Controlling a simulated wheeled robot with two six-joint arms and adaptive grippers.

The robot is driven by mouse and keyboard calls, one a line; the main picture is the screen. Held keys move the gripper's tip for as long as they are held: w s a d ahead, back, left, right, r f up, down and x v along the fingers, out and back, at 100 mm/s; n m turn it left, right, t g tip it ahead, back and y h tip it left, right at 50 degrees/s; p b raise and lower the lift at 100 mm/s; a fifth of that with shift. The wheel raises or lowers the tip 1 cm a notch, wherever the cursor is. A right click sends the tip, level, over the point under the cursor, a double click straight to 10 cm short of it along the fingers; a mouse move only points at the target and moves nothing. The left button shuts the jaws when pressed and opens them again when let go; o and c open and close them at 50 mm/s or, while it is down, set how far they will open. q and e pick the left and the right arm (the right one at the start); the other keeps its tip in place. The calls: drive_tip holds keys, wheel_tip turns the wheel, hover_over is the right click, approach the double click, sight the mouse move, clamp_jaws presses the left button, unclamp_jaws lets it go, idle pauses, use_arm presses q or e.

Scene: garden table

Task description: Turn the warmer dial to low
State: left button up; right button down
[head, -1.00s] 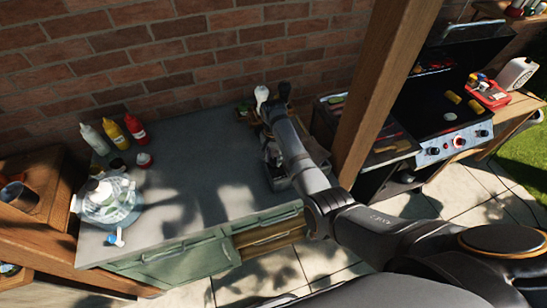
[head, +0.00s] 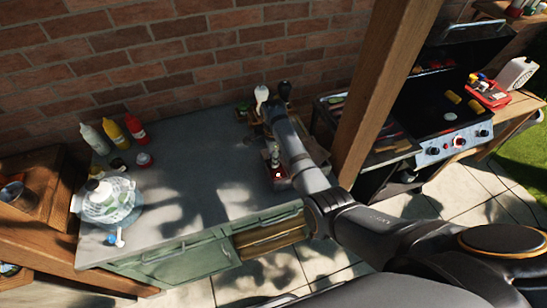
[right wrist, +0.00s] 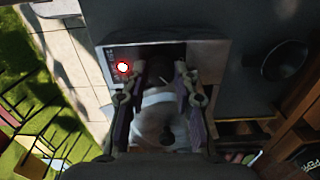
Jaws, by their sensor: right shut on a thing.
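The warmer (head: 283,184) is a small box at the right end of the grey counter, with a red light showing on it. My right gripper (head: 273,152) is over the warmer, pointing down, partly hidden by my arm. In the right wrist view, the warmer's light panel (right wrist: 112,52) carries a glowing red lamp (right wrist: 123,67) and small dark markings. My right gripper (right wrist: 162,78) has its two fingers at the dark part of this panel, shut on what seems to be the dial. The dial's pointer and setting cannot be read. My left gripper is not in view.
White and black-topped items stand behind the warmer by the wall. A wooden post (head: 375,95) and a grill (head: 440,110) are to the right. The counter's middle (head: 200,165) is clear.

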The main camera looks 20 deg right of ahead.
drive_tip(key=shift+r+m, duration=0.1)
drive_tip(key=shift+m, duration=1)
drive_tip(key=shift+w, duration=0.1)
drive_tip(key=c, duration=1)
unclamp_jaws()
wheel_tip(320, 180, up, 12)
drive_tip(key=shift+f, duration=0.1)
